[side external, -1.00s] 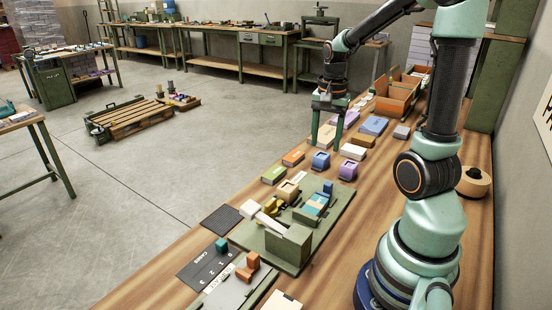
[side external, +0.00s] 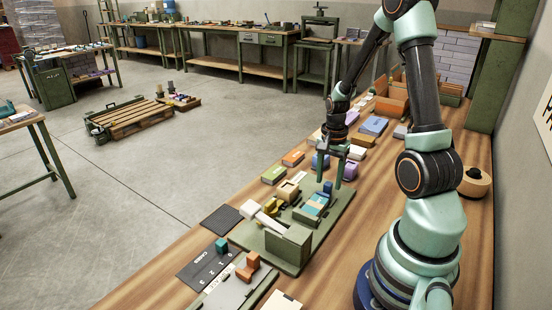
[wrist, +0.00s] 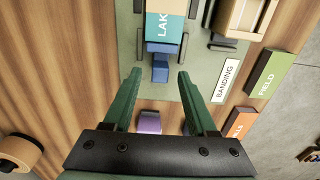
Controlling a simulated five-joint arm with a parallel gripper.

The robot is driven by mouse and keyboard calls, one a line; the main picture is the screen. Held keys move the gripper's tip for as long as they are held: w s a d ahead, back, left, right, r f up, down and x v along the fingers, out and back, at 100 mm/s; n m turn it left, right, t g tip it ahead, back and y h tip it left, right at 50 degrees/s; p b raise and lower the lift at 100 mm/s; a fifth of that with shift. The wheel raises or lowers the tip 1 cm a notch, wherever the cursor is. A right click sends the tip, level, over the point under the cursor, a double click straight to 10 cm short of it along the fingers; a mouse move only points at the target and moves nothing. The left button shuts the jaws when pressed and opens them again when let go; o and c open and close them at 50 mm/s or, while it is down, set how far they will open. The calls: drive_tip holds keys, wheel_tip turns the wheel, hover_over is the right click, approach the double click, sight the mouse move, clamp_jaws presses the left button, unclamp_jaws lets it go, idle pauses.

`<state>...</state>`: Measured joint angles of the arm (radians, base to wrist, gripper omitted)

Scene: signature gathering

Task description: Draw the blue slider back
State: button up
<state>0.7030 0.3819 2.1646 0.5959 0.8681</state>
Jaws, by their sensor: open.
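The blue slider (side external: 327,187) stands at the far end of a labelled teal and cream stack (side external: 315,205) on the green board (side external: 340,213). In the wrist view, the slider (wrist: 160,62) lies just ahead of my fingertips, roughly centred between them, against the end of the stack (wrist: 163,25). My gripper (side external: 329,179) is open and empty, pointing down over the board's far end. The wrist view also shows my gripper (wrist: 160,75) with a wide gap between the fingers. Whether a finger touches the slider cannot be told.
A purple block (side external: 350,169) sits close beyond my gripper; a blue block (side external: 318,160) is partly behind my finger. Orange (side external: 293,158) and green (side external: 273,174) blocks line the left. A green box-like fixture (side external: 288,246) stands on the board's near part. Bare wood lies right of the board.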

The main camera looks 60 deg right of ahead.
drive_tip(key=shift+f, duration=0.4)
clamp_jaws()
drive_tip(key=shift+d, duration=0.1)
idle(1.2)
